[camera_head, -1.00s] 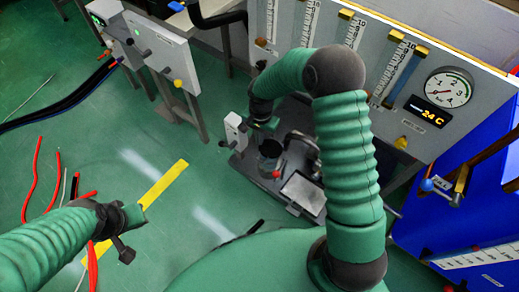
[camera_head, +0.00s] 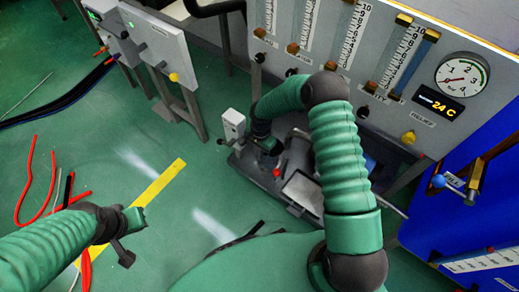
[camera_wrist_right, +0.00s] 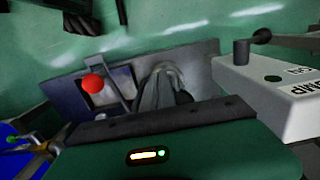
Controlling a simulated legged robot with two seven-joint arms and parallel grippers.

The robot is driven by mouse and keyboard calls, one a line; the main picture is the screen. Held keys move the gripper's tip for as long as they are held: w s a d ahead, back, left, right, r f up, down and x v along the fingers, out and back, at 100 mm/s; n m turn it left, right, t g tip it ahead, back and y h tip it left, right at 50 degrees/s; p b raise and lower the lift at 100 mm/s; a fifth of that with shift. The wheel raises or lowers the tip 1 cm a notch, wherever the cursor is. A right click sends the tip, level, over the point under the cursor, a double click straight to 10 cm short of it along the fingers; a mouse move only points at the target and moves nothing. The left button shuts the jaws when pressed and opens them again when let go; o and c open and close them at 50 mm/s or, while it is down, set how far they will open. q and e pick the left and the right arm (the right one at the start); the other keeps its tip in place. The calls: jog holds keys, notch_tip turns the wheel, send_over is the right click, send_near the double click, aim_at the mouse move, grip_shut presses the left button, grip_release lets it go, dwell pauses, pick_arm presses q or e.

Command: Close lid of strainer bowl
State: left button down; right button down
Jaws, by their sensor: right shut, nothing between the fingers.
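The dark pump unit (camera_head: 296,152) stands on a grey base plate (camera_head: 250,172) on the floor below the panel. The strainer bowl is mostly hidden behind my right gripper (camera_head: 268,147), which points down at the unit. I cannot make out the lid's position in the head view. In the right wrist view a grey rounded part (camera_wrist_right: 165,88) of the unit lies just beyond the gripper; I cannot tell if they touch. The right gripper is shut and empty. My left gripper (camera_head: 135,232) hangs over the floor at lower left, far from the unit; its jaw state is unclear.
A red knob (camera_head: 277,172) sits on the unit's near side. A white switch box (camera_head: 233,124) stands at its left, also seen in the wrist view (camera_wrist_right: 275,95). The flowmeter panel (camera_head: 300,65) rises behind. A blue cabinet (camera_head: 485,200) is at right.

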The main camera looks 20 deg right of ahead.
jog(key=shift+a+f, duration=0.1)
jog(key=shift+f, duration=0.15)
jog(key=f, duration=0.1)
jog(key=a+f, duration=0.1)
jog(key=s+f, duration=0.1)
jog(key=shift+a+f, duration=0.2)
jog(key=shift+f, duration=0.15)
